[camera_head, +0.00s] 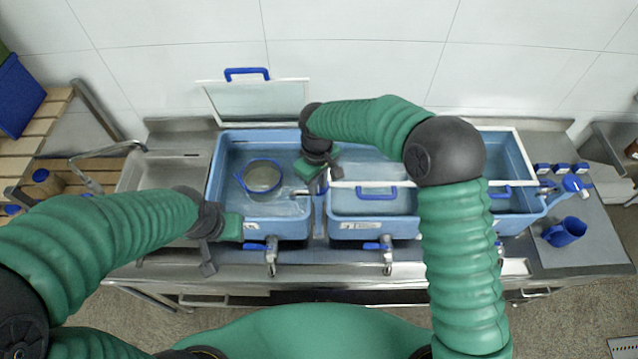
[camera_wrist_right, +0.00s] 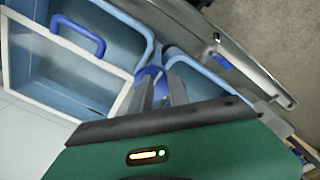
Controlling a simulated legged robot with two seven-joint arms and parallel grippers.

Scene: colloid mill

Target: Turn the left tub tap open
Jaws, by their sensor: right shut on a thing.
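The left tub (camera_head: 218,165) is blue and holds a round mesh sieve (camera_head: 262,178). Its tap (camera_head: 271,258) sits at the front, with a blue lever (camera_head: 253,247) pointing left. My right gripper (camera_head: 322,186) is over the gap between the left and middle tubs, behind and apart from that tap. In the right wrist view its fingers (camera_wrist_right: 164,90) are shut on a small blue part (camera_wrist_right: 150,76), mostly hidden, whose kind I cannot tell. My left gripper (camera_head: 208,262) hangs at the left tub's front left corner, left of the lever. Its finger opening is unclear.
The middle tub (camera_head: 355,231) has a white-framed lid with a blue handle (camera_head: 377,194) and its own front tap (camera_head: 387,258). A raised lid (camera_head: 257,100) stands behind the left tub. A blue jug (camera_head: 565,232) stands at the right. A steel sink (camera_head: 165,172) lies left.

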